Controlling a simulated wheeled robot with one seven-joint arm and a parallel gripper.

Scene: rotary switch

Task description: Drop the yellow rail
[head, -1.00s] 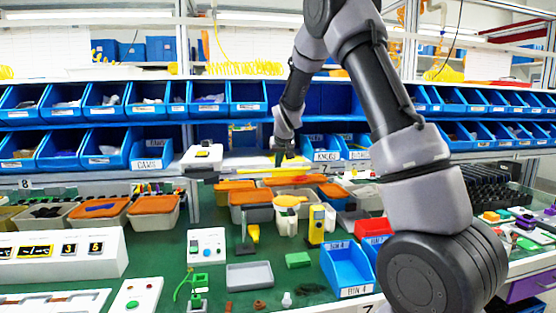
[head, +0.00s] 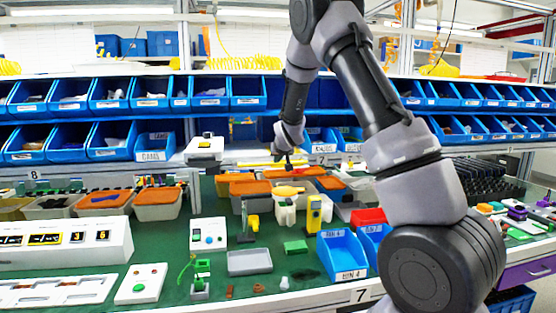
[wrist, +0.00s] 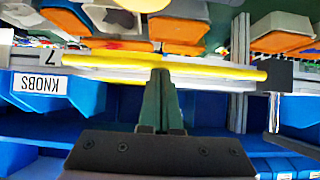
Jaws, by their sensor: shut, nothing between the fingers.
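The yellow rail (wrist: 215,69) runs almost level across the wrist view. In the head view it is a thin yellow strip (head: 262,164) at the back of the bench, in front of the lower shelf. My gripper (wrist: 160,74) is shut, with its fingertips at the middle of the rail. The tips overlap the rail in the picture; I cannot tell whether they touch it. In the head view my gripper (head: 285,160) points down just at the rail, and its fingers are small and dark there.
Rows of blue bins (head: 321,140) stand behind the gripper. Orange-topped containers (head: 252,188) lie in front of the rail. A white device (head: 204,150) stands left of it. The green bench has clear patches near the grey tray (head: 250,262).

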